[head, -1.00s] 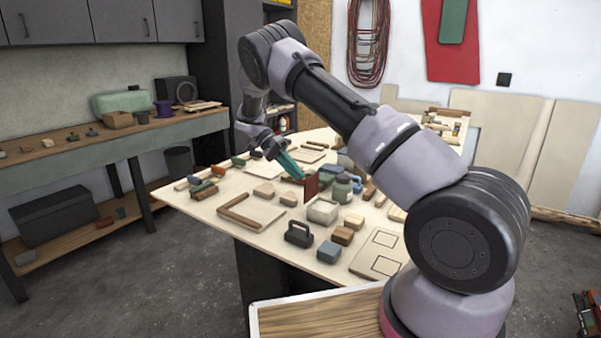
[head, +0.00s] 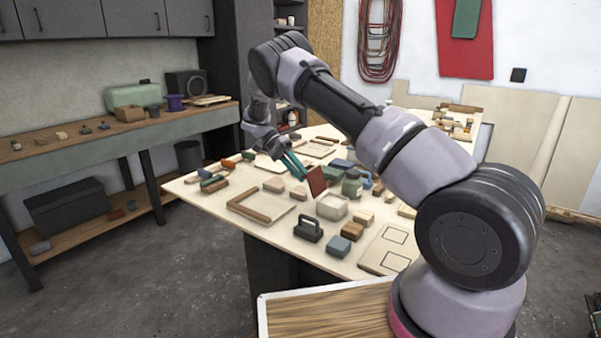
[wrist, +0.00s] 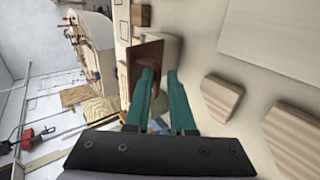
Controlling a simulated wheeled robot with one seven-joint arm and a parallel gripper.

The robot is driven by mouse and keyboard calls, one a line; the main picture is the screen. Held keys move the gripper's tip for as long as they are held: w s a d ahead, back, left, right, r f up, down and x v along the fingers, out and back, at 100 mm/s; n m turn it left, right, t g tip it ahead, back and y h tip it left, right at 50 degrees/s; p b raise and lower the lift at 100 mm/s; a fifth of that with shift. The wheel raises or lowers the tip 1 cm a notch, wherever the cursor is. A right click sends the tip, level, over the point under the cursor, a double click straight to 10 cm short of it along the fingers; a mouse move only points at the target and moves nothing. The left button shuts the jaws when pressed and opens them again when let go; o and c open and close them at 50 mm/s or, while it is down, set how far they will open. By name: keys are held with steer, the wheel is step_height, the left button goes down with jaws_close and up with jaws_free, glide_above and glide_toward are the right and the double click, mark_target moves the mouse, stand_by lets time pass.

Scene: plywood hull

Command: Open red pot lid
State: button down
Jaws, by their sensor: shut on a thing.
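The red lid (head: 317,181) is a flat square plate, standing steeply tilted just behind the pale open-topped box-like pot (head: 333,208). In the wrist view the lid (wrist: 147,62) shows nearly edge-on, with a small red knob (wrist: 158,77) by my fingertips. My gripper (head: 299,171) has teal fingers and reaches the lid from the upper left. In the wrist view my gripper (wrist: 161,78) is closed around the knob, which the left finger partly hides. I cannot tell whether the lid's lower edge touches the pot.
Around the pot lie a black handled block (head: 308,229), a blue-grey block (head: 339,247), wooden blocks (head: 353,230) and a green jar (head: 352,185). A wooden-framed board (head: 262,208) lies to the left. The table's front edge is near.

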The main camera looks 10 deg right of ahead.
steer(key=shift+s+a+f, duration=0.15)
steer(key=shift+a+f, duration=0.2)
steer(key=c, duration=0.9)
jaws_free()
steer(key=shift+f, duration=0.1)
steer(key=shift+a+r, duration=0.1)
steer(key=shift+r, duration=0.1)
steer(key=v, duration=0.7)
steer(key=shift+w+r, duration=0.15)
steer(key=shift+w, duration=0.2)
steer(key=shift+s, duration=0.1)
